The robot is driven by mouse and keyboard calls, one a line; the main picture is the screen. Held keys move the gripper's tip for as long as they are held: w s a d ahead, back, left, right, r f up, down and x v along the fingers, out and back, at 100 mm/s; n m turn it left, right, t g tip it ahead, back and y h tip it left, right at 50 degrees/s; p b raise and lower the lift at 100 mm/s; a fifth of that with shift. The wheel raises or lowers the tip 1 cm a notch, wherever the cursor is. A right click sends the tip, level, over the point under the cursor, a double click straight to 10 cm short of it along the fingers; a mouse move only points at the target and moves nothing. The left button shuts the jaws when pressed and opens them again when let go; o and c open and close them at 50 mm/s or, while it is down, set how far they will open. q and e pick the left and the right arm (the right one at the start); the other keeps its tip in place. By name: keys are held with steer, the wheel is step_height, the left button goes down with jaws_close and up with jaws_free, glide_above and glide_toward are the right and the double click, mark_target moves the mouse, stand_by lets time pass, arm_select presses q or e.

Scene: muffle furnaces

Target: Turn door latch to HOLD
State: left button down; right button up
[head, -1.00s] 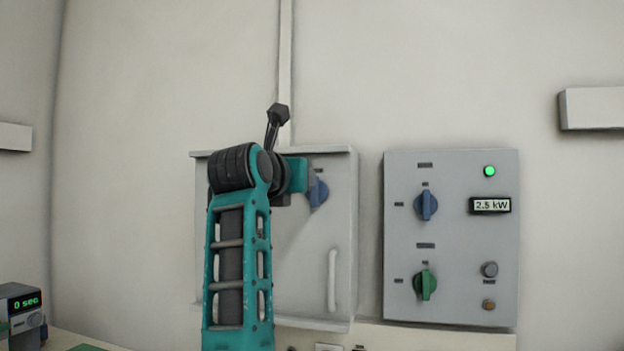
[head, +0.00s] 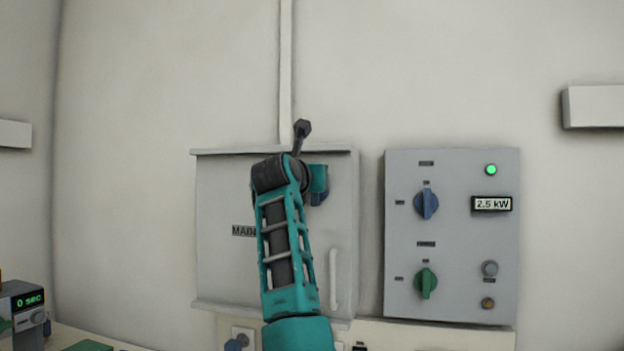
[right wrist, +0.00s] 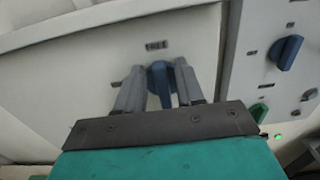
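The door latch is a blue knob (right wrist: 160,84) on a pale grey cabinet door (head: 222,265). In the right wrist view its grip looks upright, below a label (right wrist: 156,45) that seems to read FREE. My right gripper (right wrist: 160,67) is open, with one finger on each side of the knob; I cannot tell whether either touches. My left gripper is not in view.
Right of the cabinet is a control panel (head: 455,270) with a blue knob (head: 427,204), a green knob (head: 426,283), a lit green lamp (head: 491,169) and a 2.5 kW display (head: 491,204). A door handle (head: 333,279) is low on the cabinet. A timer (head: 24,308) stands lower left.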

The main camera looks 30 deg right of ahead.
jaws_close()
stand_by(0.3)
steer(key=f+n+p, duration=0.1)
steer(key=n+p, duration=0.1)
steer(key=n, duration=0.4)
steer(key=w+a+n+p, duration=0.1)
steer(key=n+p, duration=0.2)
steer(key=n, duration=0.3)
steer(key=w+f+n+p, duration=0.1)
steer(key=n+p, duration=0.2)
steer(key=n, duration=0.2)
steer(key=shift+a+f+n, duration=0.3)
steer(key=shift+a+n, duration=0.1)
stand_by(0.5)
steer(key=shift+o, duration=0.6)
jaws_free()
